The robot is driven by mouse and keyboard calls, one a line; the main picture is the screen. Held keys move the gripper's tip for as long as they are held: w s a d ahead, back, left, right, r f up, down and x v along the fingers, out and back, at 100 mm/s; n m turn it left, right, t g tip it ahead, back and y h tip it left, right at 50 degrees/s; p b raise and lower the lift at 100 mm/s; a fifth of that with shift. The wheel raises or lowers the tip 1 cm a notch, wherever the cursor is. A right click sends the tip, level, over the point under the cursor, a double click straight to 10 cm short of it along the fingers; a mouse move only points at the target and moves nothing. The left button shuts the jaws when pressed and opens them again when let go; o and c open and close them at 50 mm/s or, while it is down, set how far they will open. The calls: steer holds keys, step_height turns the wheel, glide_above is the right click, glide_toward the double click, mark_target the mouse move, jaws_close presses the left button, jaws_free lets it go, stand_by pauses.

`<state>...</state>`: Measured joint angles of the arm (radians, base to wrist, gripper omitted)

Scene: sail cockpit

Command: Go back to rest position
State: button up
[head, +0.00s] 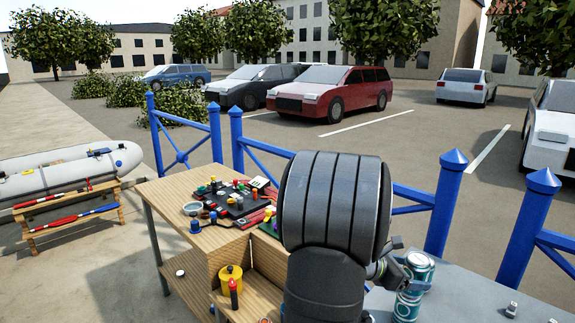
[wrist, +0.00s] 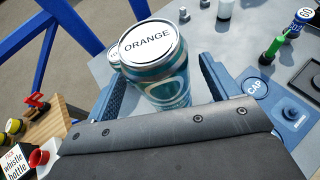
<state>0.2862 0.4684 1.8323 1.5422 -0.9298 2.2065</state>
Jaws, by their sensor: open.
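My gripper (wrist: 162,75) is open in the wrist view, with one finger on each side of a teal can (wrist: 165,90) whose white lid reads ORANGE. The can stands upright on the grey table; I cannot tell whether either finger touches it. A second can (wrist: 114,56) shows partly behind it. In the head view my gripper (head: 392,271) is partly hidden behind my own dark arm link, beside the teal cans (head: 418,268) at the table's left part.
The grey table (head: 470,290) holds small items at its right. A wooden bench (head: 165,200) with a crowded dark tray (head: 238,203) stands left of my arm. Blue railings (head: 446,205) run behind.

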mark_target(421, 262)
steer(key=v, duration=0.9)
steer(key=x, duration=1.1)
steer(key=shift+d+f, duration=0.2)
steer(key=shift+d, duration=0.05)
steer(key=r, duration=0.4)
steer(key=shift+s+d+r, duration=0.1)
steer(key=shift+s+r, duration=0.15)
steer(key=shift+r, duration=0.1)
steer(key=shift+s+d+r, duration=0.15)
steer(key=shift+s, duration=0.2)
steer(key=shift+w, duration=0.1)
steer(key=shift+w+f, duration=0.2)
steer(key=f, duration=0.3)
steer(key=a+f, duration=0.1)
steer(key=f, duration=0.1)
steer(key=shift+w, duration=0.3)
steer(key=v, duration=0.9)
steer(key=shift+r, duration=0.45)
